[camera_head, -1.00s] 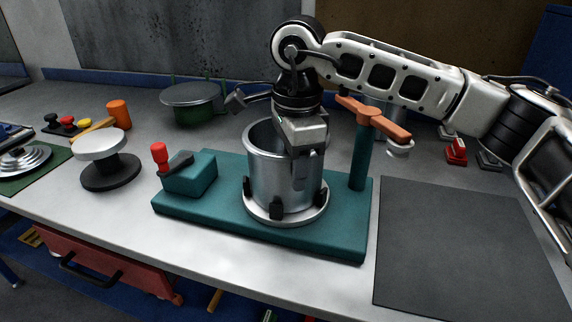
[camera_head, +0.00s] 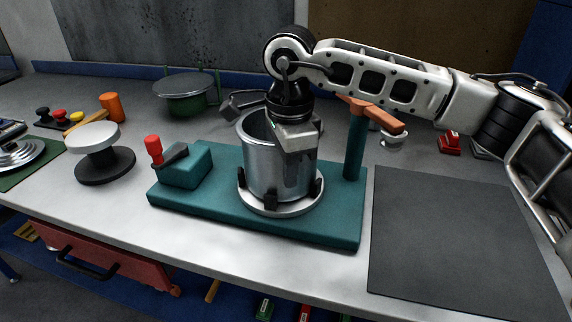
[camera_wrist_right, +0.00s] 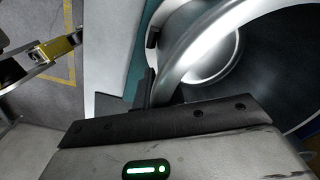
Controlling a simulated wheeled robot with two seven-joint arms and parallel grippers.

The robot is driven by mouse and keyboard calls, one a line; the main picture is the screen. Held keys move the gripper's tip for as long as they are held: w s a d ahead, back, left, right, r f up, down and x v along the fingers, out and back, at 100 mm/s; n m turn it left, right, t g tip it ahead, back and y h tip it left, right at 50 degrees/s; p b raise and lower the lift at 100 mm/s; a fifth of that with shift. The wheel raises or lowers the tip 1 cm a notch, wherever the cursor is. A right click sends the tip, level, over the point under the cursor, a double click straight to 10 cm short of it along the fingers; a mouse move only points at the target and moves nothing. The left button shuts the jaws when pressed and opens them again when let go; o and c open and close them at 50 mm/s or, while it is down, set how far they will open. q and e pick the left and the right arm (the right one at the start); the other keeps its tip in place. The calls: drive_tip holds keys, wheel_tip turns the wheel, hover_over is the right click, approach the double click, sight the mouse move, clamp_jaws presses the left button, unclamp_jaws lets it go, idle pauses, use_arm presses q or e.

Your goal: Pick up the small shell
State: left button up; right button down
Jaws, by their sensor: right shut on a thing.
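The small shell (camera_head: 262,168) is a shiny steel cylinder with an open top. It stands upright within a steel ring with black clamps (camera_head: 270,208) on the teal base (camera_head: 215,217). My right gripper (camera_head: 297,148) points down at the shell's right rim and is shut on its wall. The fingertips are mostly hidden in the head view. In the right wrist view, the curved shell rim (camera_wrist_right: 190,45) passes close by the gripper body, with the shell's interior to the right. I cannot tell whether the shell is raised off its seat. My left gripper does not show.
A teal post with an orange handle (camera_head: 372,115) stands close right of the shell. A red-knobbed clamp block (camera_head: 186,168) is at its left. A green lidded pot (camera_head: 185,95) stands behind. A dark mat (camera_head: 455,235) at right is empty.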

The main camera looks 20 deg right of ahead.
drive_tip(key=shift+r, duration=0.4)
wheel_tip(320, 180, up, 2)
drive_tip(key=shift+r, duration=0.2)
drive_tip(key=s+a+r+b, duration=0.3)
drive_tip(key=s+r, duration=0.6)
drive_tip(key=s, duration=0.4)
drive_tip(key=shift+s+a+r, duration=0.25)
drive_tip(key=shift+a+r, duration=0.1)
drive_tip(key=shift+a, duration=0.15)
